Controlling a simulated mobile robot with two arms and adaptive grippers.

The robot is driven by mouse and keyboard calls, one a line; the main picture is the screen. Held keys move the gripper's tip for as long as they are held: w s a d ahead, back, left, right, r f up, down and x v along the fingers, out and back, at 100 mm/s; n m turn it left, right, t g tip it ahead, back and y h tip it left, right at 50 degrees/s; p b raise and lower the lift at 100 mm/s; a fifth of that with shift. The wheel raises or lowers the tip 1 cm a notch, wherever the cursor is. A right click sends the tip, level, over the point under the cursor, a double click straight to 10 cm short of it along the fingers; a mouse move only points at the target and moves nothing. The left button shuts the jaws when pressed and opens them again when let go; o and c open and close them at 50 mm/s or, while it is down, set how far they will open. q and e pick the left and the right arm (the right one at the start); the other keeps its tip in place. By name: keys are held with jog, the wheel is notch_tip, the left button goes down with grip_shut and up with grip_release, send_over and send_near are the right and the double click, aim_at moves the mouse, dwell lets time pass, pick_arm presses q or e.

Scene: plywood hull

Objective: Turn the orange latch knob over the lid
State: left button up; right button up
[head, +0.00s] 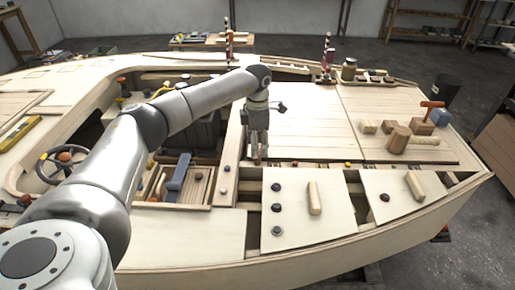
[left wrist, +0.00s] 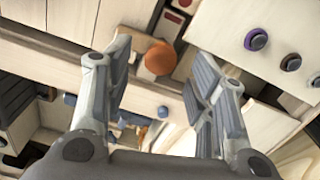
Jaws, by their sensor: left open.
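The orange latch knob (left wrist: 160,57) shows in the left wrist view as a round orange cap beside the edge of a pale wooden panel (left wrist: 128,14). It lies between my open fingers, nearer the left one, and neither finger visibly touches it. In the head view my left gripper (head: 259,155) points down at the near left corner of a large pale panel (head: 300,125) and largely hides the knob. I cannot tell which panel is the lid. My left gripper also shows in the left wrist view (left wrist: 162,72), open and empty. My right gripper is not in view.
Right of the gripper are a panel with dark knobs and a wooden handle (head: 313,198) and a smaller handled panel (head: 414,185). A wooden mallet (head: 398,138) and blocks lie at the right. An open recess (head: 200,135) with a blue lever (head: 179,172) is at the left.

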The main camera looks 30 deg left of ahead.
pick_arm(q)
notch_tip(320, 180, up, 10)
dwell(0.3)
dwell(0.4)
